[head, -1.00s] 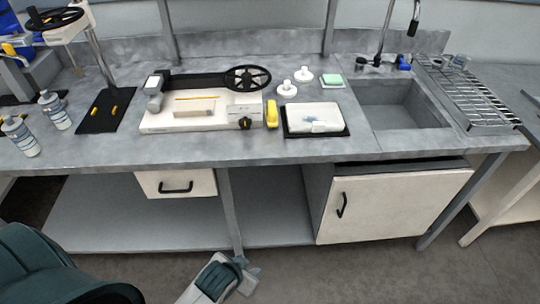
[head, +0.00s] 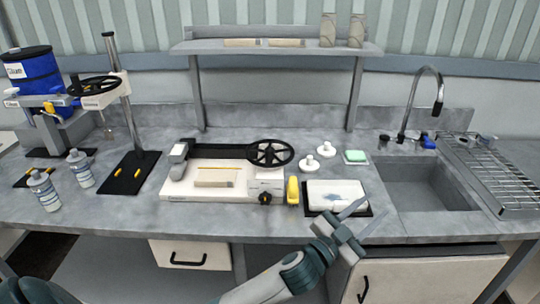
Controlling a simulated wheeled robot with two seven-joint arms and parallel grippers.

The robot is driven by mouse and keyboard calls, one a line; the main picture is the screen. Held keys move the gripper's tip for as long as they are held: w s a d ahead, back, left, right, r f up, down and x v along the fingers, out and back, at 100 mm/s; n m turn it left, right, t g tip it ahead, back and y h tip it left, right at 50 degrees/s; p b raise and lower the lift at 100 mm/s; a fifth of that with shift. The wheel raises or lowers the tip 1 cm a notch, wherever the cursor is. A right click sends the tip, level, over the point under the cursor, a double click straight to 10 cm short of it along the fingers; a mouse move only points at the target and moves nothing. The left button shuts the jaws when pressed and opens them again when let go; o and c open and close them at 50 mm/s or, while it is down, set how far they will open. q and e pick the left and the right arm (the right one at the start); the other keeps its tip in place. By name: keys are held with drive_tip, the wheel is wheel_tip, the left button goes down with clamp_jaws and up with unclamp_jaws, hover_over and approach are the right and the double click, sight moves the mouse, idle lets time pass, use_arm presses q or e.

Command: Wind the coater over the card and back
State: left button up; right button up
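The coater (head: 185,195) is a low white bench machine in the middle of the counter. A black spoked handwheel (head: 270,153) sits at its back right, and a black knob shows on its front right. A beige card (head: 213,184) lies flat on its bed, with a thin orange-yellow strip just behind it. My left gripper (head: 362,217) reaches in from below, to the right of the coater, at the front edge of the black tray. Its two fingers are spread and nothing shows between them. My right gripper is not in view.
A yellow tool (head: 293,191) stands against the coater's right side. A white block lies on the black tray (head: 308,208). White knobbed pieces (head: 309,163), a green-topped pad (head: 355,156) and a sink (head: 428,185) are further right. A stand and bottles (head: 80,168) are left.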

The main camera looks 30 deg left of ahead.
use_arm(q)
drive_tip(key=w+d+r+m+g+h, duration=0.1)
drive_tip(key=d+r+m+g+h, duration=0.2)
drive_tip(key=d+r+m+h, duration=0.5)
wheel_tip(320, 180, up, 13)
drive_tip(key=m+g+y, duration=0.8)
drive_tip(key=g+y, duration=0.7)
drive_tip(key=g, duration=0.1)
hover_over(269, 150)
wheel_tip(269, 150, down, 17)
drive_tip(key=p, duration=0.5)
drive_tip(key=shift+f, duration=0.15)
